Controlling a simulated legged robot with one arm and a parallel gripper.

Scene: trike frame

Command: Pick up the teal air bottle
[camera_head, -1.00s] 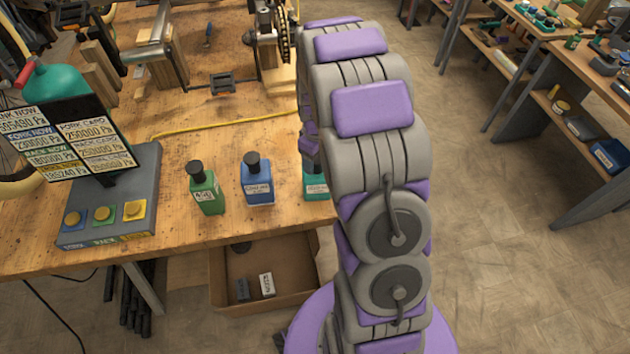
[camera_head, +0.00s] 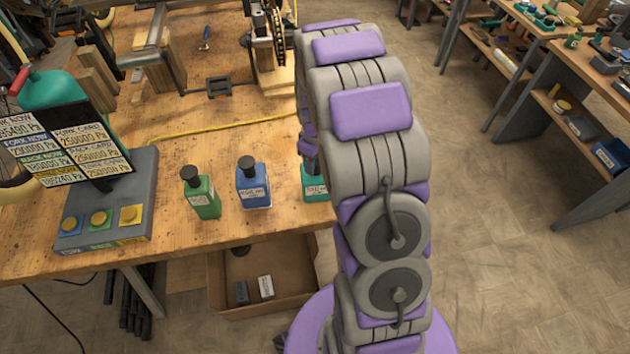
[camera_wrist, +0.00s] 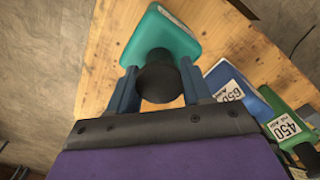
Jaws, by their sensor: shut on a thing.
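The teal air bottle (camera_head: 315,187) is at the right edge of the bench in the head view, its upper part hidden by my arm. In the wrist view the teal bottle (camera_wrist: 162,36) is between the jaws, with its black cap toward the camera. My gripper (camera_wrist: 160,76) is shut on it near the cap, one blue finger on each side. In the head view my gripper is hidden behind the arm. I cannot tell whether the bottle's base touches the bench.
A blue bottle (camera_head: 253,187) and a green bottle (camera_head: 202,195) stand left of the teal one. A button box (camera_head: 110,215) with a sign stands further left. A cardboard box (camera_head: 266,275) lies below the bench edge. A yellow cable (camera_head: 230,127) crosses the bench.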

